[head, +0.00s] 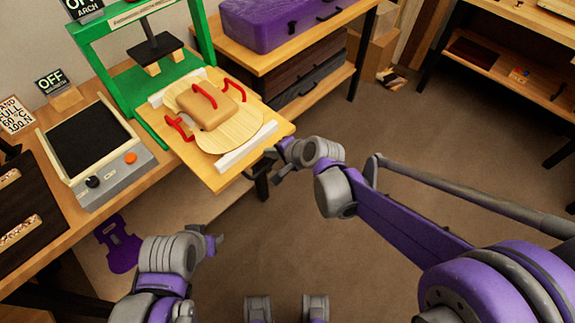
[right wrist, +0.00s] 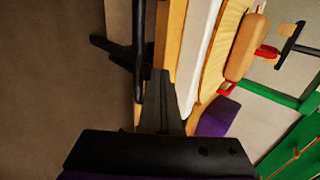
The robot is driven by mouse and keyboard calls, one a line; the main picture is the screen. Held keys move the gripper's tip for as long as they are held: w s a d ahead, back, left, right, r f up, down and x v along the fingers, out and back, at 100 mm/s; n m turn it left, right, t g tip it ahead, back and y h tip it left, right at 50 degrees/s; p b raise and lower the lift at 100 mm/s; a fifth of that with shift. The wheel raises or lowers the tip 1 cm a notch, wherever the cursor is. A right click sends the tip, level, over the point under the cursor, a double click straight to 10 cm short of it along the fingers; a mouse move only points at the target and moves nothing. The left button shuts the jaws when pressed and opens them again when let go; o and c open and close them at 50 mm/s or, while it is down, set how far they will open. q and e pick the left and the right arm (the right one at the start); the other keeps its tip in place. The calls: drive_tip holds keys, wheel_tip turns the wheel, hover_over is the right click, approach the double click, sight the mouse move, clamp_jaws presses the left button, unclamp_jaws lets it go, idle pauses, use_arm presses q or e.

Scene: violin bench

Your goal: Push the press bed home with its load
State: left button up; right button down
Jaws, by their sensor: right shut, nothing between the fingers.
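The press bed (head: 204,172) is a pale wooden board with white rails, sticking out from the green press (head: 126,92) past the bench edge. On it lies a pale violin-shaped plate (head: 246,130) with a tan block (head: 203,112) on top and red clamps (head: 178,128) around it. My right gripper (head: 273,164) is shut and empty by the bed's outer edge. In the right wrist view its fingers (right wrist: 165,88) are close to the bed's wooden edge (right wrist: 175,45); I cannot tell whether they touch. My left gripper (head: 217,240) is low, apart from the bed; its jaw opening is unclear.
A hot plate (head: 88,140) with knobs stands on the bench left of the press. A purple case (head: 275,22) sits on a shelf unit behind the bed. A purple violin-shaped piece (head: 118,247) is below the bench edge. The floor on the right is clear.

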drive_tip(key=w+a, duration=1.7)
drive_tip(key=shift+w+a+p, duration=0.3)
drive_tip(key=shift+w, duration=0.05)
